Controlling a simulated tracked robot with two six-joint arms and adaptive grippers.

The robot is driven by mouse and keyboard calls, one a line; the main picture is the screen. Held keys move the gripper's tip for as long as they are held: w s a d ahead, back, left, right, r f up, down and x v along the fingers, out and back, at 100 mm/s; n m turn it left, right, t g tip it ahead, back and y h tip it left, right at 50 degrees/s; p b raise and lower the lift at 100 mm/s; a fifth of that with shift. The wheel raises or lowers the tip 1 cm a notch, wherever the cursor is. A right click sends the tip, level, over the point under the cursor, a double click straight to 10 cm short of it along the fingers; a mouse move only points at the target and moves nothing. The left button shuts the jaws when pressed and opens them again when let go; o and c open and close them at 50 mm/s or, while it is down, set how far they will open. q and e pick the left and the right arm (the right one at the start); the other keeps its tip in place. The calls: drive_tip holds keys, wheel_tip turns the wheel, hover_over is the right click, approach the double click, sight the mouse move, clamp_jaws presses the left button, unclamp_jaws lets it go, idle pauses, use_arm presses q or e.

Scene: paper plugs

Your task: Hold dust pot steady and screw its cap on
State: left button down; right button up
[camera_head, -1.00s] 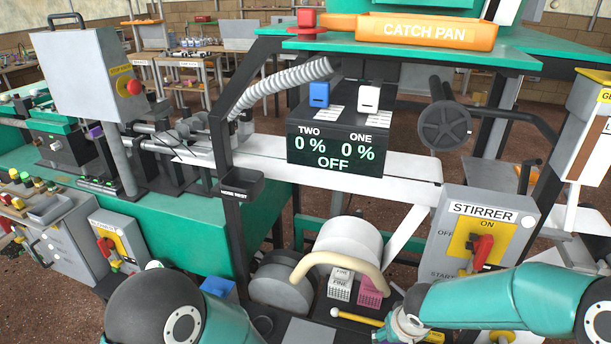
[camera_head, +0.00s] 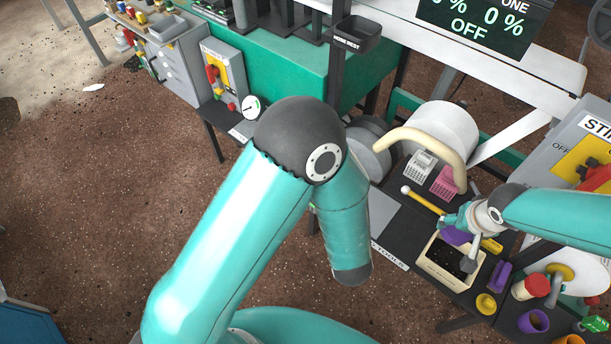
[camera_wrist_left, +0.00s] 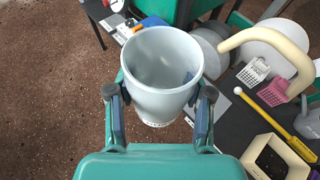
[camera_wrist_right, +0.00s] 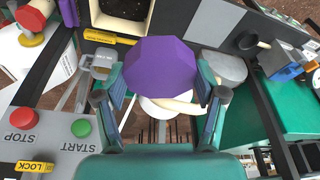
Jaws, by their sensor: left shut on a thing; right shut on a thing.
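In the left wrist view a pale grey-blue dust pot (camera_wrist_left: 158,98) stands open-mouthed between the fingers of my left gripper (camera_wrist_left: 160,90), which is shut on its sides. No cap is on the pot. In the head view my left forearm hides that gripper and the pot. In the right wrist view my right gripper (camera_wrist_right: 160,88) is shut on a purple, faceted cap (camera_wrist_right: 160,65). The purple cap (camera_head: 456,236) also shows in the head view, at my right gripper (camera_head: 462,224), above the dark bench. The cap and pot are apart.
Under the right gripper is a cream tray (camera_head: 428,267) with dark contents. White (camera_head: 420,165) and pink (camera_head: 444,182) baskets sit behind it. A red-lidded jar (camera_head: 531,288), a yellow cup (camera_head: 486,304) and a purple cup (camera_head: 533,321) stand at right. Open floor lies left.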

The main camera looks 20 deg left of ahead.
use_arm(q)
drive_tip(key=d+m+t+h, duration=0.1)
drive_tip(key=d+m+h, duration=0.2)
drive_tip(key=d, duration=0.3)
drive_tip(key=shift+w+d+f+m+t+h, duration=0.3)
drive_tip(key=shift+w+d+f+h, duration=0.05)
drive_tip(key=shift+w+f+h, duration=0.1)
use_arm(e)
drive_tip(key=shift+s+d, duration=0.15)
drive_tip(key=shift+s, duration=0.05)
drive_tip(key=shift+d+r, duration=0.45)
drive_tip(key=shift+d, duration=0.1)
drive_tip(key=shift+w+a+r, duration=0.2)
drive_tip(key=shift+a+r, duration=0.2)
drive_tip(key=shift+a, duration=0.05)
drive_tip(key=a+r+n, duration=0.1)
drive_tip(key=a+r, duration=0.3)
drive_tip(key=a, duration=0.4)
drive_tip(key=s+a+r+n, duration=0.1)
drive_tip(key=a+r, duration=0.2)
drive_tip(key=a, duration=0.5)
drive_tip(key=a+r+n+y, duration=0.1)
drive_tip(key=a+r, duration=0.3)
drive_tip(key=a, duration=0.4)
drive_tip(key=shift+s+a+r+n, duration=0.25)
drive_tip(key=shift+s+r+n, duration=0.1)
drive_tip(key=shift+s+n, duration=0.05)
